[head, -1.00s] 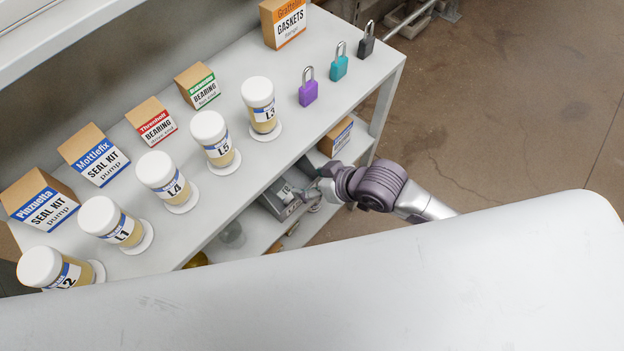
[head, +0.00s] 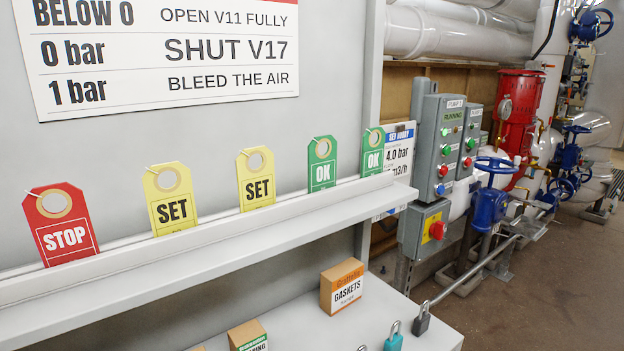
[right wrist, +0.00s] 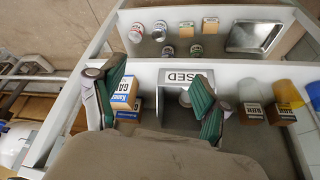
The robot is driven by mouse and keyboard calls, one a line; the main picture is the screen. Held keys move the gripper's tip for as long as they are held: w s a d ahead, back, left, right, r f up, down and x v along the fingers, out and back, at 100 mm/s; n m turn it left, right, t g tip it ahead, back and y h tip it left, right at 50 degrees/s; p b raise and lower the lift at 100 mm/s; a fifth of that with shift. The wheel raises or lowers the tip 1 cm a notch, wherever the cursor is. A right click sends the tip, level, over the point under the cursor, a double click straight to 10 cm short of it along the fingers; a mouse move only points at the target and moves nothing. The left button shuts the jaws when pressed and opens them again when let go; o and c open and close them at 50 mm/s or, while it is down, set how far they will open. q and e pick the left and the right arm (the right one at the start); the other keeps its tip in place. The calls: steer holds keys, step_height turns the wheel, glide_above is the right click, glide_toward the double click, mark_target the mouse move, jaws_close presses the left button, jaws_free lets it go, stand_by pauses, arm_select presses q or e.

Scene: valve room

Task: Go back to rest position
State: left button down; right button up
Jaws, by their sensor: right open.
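My right gripper (right wrist: 160,78) shows in the right wrist view. Its two green-padded fingers are spread wide apart with nothing held between them. Behind the fingers is a pale shelf unit (right wrist: 235,72) with a sign ending in "SED" (right wrist: 184,76). A blue-and-white labelled box (right wrist: 125,92) shows just right of the left finger; I cannot tell the distance between them. Neither gripper shows in the head view, and my left gripper is in no current view.
In the head view, tags hang along a ledge (head: 225,235), including a red STOP tag (head: 62,228). A gaskets box (head: 342,288) and padlocks (head: 422,320) stand on the bench below. Control boxes (head: 436,145) and blue valves (head: 490,207) are at right, beside open floor (head: 560,290).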

steer(key=s+d+m+g+h, duration=0.1)
steer(key=s+d, duration=0.2)
steer(key=s, duration=0.1)
step_height(320, 180, down, 30)
steer(key=s+g, duration=0.2)
steer(key=s, duration=0.1)
steer(key=s+d+f, duration=0.3)
steer(key=s+f, duration=0.9)
steer(key=s, duration=0.2)
steer(key=shift+s+g, duration=0.3)
steer(key=shift+s, duration=0.1)
steer(key=shift+d+f, duration=0.1)
